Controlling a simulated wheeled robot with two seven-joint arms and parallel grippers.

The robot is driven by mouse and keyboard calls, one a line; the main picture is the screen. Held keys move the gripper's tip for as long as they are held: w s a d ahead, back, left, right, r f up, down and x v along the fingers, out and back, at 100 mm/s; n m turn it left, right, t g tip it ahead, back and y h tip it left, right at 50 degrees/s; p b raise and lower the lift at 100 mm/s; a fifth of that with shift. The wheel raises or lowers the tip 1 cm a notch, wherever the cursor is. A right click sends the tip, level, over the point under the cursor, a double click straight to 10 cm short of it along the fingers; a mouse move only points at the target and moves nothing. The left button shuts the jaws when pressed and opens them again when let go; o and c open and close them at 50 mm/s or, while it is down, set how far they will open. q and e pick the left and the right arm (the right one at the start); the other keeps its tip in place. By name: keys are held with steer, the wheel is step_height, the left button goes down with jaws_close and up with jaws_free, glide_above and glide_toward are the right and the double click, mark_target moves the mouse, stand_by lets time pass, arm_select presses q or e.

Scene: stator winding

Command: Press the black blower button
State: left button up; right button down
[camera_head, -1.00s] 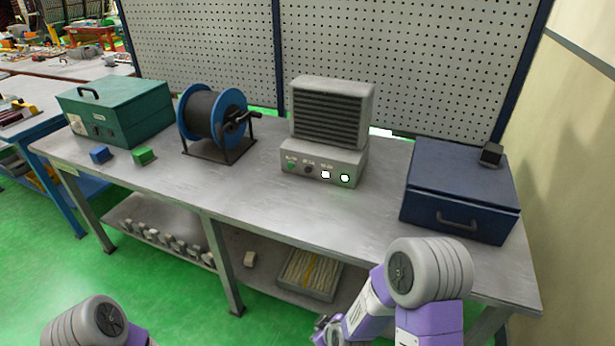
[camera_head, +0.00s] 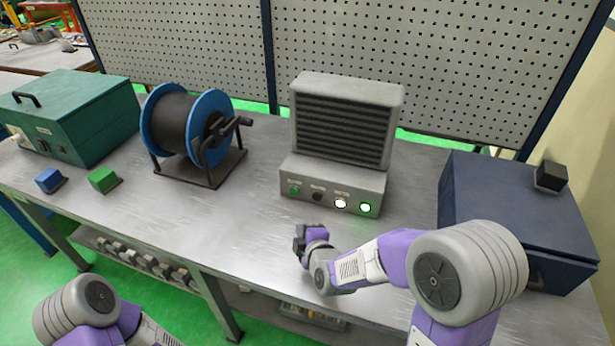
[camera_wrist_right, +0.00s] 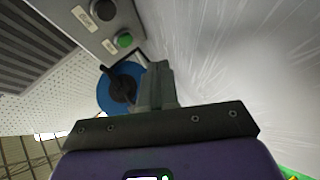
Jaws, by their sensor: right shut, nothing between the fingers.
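The grey blower (camera_head: 345,125) stands at the middle of the bench, with a row of buttons on its front panel. The black button (camera_head: 317,196) sits between a green button (camera_head: 295,190) and a white lit one (camera_head: 340,203). My right gripper (camera_head: 299,242) is in front of the panel, below and left of the black button and apart from it. In the right wrist view its fingers (camera_wrist_right: 155,78) are shut and empty. That view shows the black button (camera_wrist_right: 104,10) at the top, beyond the green one. My left gripper is out of view; only part of that arm shows.
A cable reel (camera_head: 190,130) stands left of the blower, with a green case (camera_head: 75,115) and blue (camera_head: 50,180) and green (camera_head: 104,180) blocks farther left. A dark blue case (camera_head: 510,205) is at the right. The bench top (camera_head: 230,225) before the reel is clear.

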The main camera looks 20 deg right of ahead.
mark_target(317, 197)
steer(key=shift+s+r, duration=0.15)
steer(key=shift+s, duration=0.2)
steer(key=w+d+b, duration=0.1)
steer(key=w, duration=0.1)
steer(key=w+d+b, duration=0.1)
steer(key=w, duration=0.1)
steer(key=w+d+b, duration=0.1)
steer(key=w+d, duration=0.1)
steer(key=shift+w+d, duration=0.45)
steer(key=shift+w, duration=0.3)
steer(key=shift+w+d+b, duration=0.1)
steer(key=shift+w+b, duration=0.05)
steer(key=shift+b, duration=0.15)
stand_by(1.4)
steer(key=shift+w+d, duration=0.15)
steer(key=shift+w, duration=0.05)
steer(key=shift+w+d, duration=0.2)
steer(key=shift+w, duration=0.1)
stand_by(0.9)
steer(key=shift+s+a, duration=0.4)
steer(key=shift+s, duration=0.25)
